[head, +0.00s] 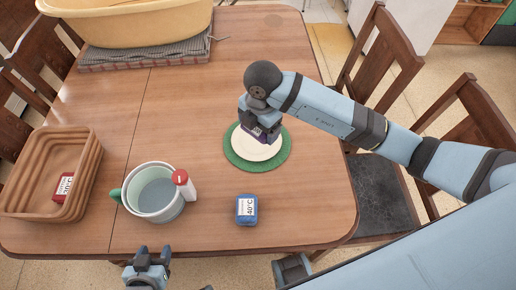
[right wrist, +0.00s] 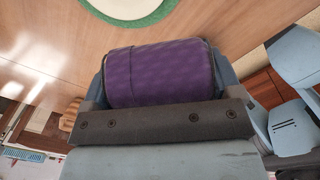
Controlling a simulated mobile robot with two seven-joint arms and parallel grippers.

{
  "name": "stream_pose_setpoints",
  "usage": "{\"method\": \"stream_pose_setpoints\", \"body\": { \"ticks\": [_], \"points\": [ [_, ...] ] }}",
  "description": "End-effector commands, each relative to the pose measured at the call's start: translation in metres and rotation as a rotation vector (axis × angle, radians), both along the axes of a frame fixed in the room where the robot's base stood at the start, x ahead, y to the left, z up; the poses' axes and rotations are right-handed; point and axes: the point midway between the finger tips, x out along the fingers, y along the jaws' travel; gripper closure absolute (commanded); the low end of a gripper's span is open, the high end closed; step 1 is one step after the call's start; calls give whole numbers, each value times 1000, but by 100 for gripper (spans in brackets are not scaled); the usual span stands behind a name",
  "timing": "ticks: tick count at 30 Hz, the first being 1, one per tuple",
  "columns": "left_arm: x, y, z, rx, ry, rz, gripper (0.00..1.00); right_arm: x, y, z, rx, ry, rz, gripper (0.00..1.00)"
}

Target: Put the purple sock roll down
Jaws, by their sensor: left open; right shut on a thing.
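The purple sock roll (right wrist: 160,75) fills the jaws of my right gripper in the right wrist view. In the head view, my right gripper (head: 261,128) hangs over the back right part of a white plate (head: 246,151). A small strip of the purple roll (head: 256,137) shows below the fingers there. Whether the roll touches the plate I cannot tell. The plate lies on a round green mat (head: 240,165). My left gripper (head: 148,262) is open and empty at the near edge of the table.
A blue box marked 40°C (head: 246,210) lies in front of the mat. A pot (head: 151,198) with a red-topped white bottle (head: 185,184) stands left of it. A brown basket (head: 88,172) holds a red box (head: 63,187). A yellow tub (head: 130,25) stands on folded cloth at the back. The table's middle is clear.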

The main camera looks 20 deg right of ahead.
Motion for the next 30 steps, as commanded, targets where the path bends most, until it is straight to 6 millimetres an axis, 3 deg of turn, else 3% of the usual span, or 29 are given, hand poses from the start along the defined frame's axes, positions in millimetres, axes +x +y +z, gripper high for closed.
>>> {"method": "stream_pose_setpoints", "body": {
  "ticks": [3,9,17,24,30],
  "points": [
    [1,0,2,0,-4,0,45,-1,0,-34,-1,5,-1,42],
    [4,0,7,-1,-14,-1,45,0,0,-77,-1,2,0,42],
    [5,0,9,-1,-18,-1,45,0,0,-98,0,2,1,42],
    [5,0,8,-1,-16,-1,45,0,0,-131,-1,2,1,42],
    [4,0,5,0,-13,-1,45,0,0,-134,0,-1,2,42]
  ]
}}
